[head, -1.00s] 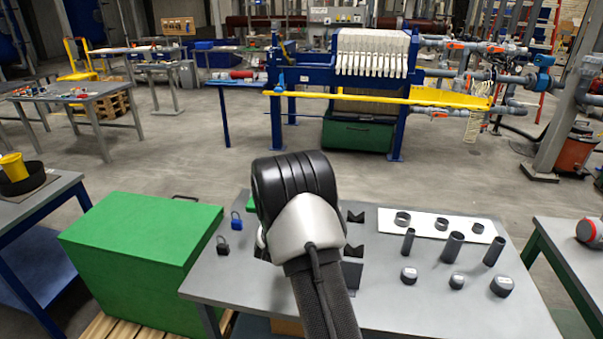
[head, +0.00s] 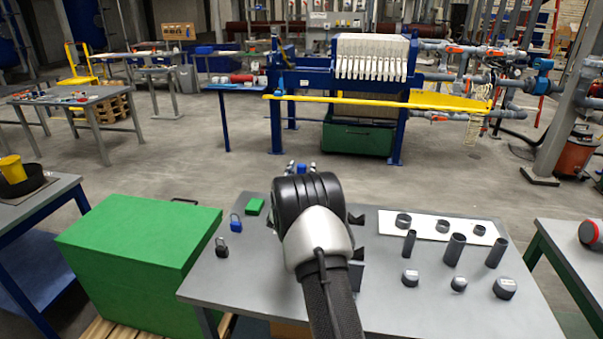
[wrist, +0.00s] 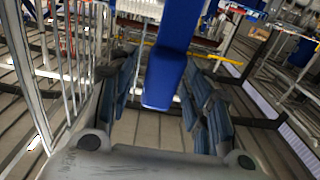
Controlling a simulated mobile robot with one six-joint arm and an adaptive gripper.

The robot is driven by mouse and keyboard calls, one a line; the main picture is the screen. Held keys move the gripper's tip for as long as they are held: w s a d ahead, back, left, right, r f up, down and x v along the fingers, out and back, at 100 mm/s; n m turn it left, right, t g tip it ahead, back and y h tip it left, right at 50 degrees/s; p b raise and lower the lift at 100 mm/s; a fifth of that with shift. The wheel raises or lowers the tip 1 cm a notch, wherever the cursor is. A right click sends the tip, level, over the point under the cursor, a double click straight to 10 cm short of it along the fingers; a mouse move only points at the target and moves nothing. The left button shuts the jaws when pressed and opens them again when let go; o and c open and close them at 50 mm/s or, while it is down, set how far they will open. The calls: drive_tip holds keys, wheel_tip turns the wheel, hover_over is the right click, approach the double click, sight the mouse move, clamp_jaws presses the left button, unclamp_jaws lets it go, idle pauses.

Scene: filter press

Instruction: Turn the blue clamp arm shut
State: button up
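In the wrist view a blue bar (wrist: 170,65), which looks like the blue clamp arm, comes down from the top edge. Its blunt end hangs in the gap between the fingers of my gripper (wrist: 165,110). The fingers stand wide apart, with floor visible on both sides of the bar, and I see no contact. How deep the bar sits between them I cannot tell. In the head view my black and grey wrist hides most of the gripper. Small blue parts (head: 301,168) show just beyond it; whether they are fingers or clamp is unclear.
A green box (head: 140,250) stands left. The filter press (head: 372,60) is beyond open floor.

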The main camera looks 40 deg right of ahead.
clamp_jaws()
idle(0.3)
idle(0.3)
